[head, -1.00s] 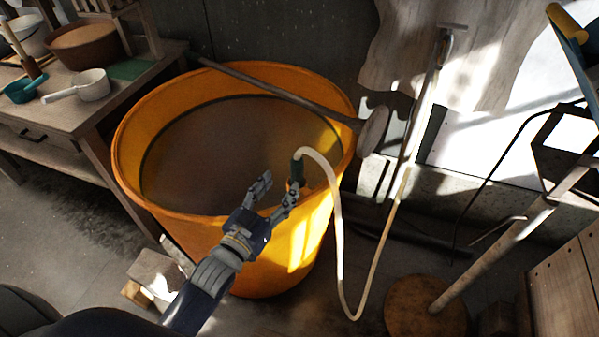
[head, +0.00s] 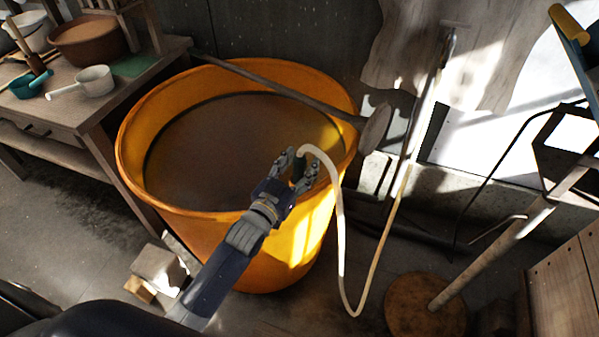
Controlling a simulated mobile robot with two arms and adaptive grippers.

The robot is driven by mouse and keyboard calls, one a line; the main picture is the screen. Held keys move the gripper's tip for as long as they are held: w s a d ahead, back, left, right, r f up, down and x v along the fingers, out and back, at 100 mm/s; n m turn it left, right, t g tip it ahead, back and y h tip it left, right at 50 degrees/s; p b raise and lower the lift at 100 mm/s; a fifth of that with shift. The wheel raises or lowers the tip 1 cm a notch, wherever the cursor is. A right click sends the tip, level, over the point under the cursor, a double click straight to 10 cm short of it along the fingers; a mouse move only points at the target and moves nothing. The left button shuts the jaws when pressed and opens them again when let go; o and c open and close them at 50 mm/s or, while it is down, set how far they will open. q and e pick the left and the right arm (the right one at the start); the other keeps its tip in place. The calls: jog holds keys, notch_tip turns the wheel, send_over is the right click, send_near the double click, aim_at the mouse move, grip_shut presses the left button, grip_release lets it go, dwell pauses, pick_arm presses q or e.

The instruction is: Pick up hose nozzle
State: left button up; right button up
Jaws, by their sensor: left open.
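The hose nozzle (head: 299,174) is dark green and hangs at the near right rim of the orange tub (head: 160,205). A cream hose (head: 339,215) runs from its top, loops down toward the floor and rises to a pipe at the wall. My left gripper (head: 296,165) is open, with its fingers on either side of the nozzle. The fingers and palm hide much of the nozzle, and I cannot tell whether they touch it. My right gripper is not in view.
A wooden table (head: 85,115) with bowls and a white ladle pot (head: 95,80) stands at left. Blocks (head: 158,268) lie on the floor by the tub. A round wooden disc with a handle (head: 425,305) is at lower right.

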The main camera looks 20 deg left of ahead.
pick_arm(q)
grip_shut()
